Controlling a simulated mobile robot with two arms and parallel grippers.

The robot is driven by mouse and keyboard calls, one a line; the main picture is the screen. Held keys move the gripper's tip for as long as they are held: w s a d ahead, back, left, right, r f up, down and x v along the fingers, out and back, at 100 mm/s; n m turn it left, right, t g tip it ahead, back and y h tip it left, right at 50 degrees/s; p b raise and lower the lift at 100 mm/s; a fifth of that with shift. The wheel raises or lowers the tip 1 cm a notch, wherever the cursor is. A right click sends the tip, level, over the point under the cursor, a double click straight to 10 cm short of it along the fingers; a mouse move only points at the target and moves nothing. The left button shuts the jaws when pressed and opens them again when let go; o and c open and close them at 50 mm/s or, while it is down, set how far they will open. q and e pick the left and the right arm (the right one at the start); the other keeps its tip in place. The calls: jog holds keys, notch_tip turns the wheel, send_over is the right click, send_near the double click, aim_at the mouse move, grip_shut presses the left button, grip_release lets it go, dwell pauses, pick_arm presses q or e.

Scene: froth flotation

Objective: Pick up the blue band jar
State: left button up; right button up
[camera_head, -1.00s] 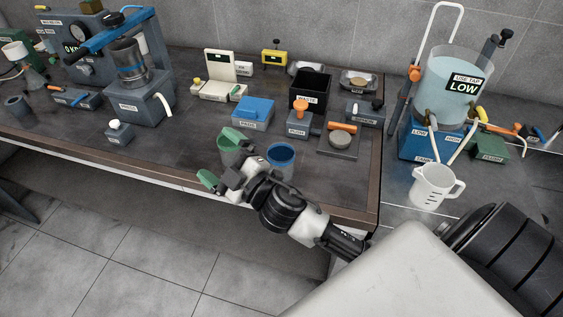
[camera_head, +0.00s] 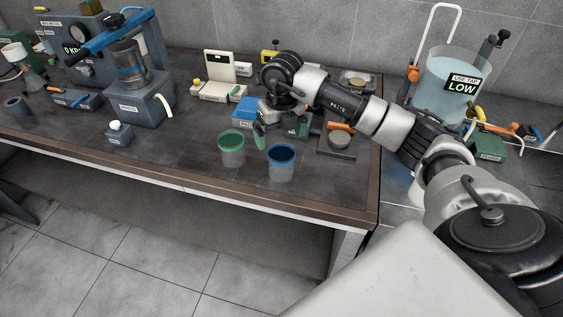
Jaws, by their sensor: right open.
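The blue band jar (camera_head: 281,172) is a grey cup with a blue rim. It stands upright near the front edge of the dark bench, with its mouth uncovered. A similar jar with a green rim (camera_head: 231,156) stands just left of it. My right gripper (camera_head: 281,132) points downward with its green-padded fingers apart and nothing between them. In the picture it lies just above the blue band jar's mouth; it does not appear to touch the jar. My left gripper is out of view.
A blue-topped box (camera_head: 247,109) sits behind the jars, partly hidden by my gripper. A round disc on a square plate (camera_head: 340,139) is to the right. The bench front left of the jars is clear.

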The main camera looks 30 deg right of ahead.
aim_at(283, 152)
jog(key=shift+s+d, duration=0.1)
jog(key=shift+d, duration=0.4)
notch_tip(283, 152, down, 5)
jog(key=shift+f+p, duration=0.15)
jog(key=shift+p, duration=0.55)
jog(key=shift+a+f, duration=0.1)
jog(key=shift+f, duration=0.15)
jog(key=f+p, duration=0.1)
jog(key=f, duration=0.1)
jog(key=f+p, duration=0.1)
jog(key=shift+a+f, duration=0.2)
jog(key=shift+f, duration=0.7)
jog(key=c, duration=1)
jog(key=shift+r, duration=0.1)
jog(key=shift+r, duration=0.1)
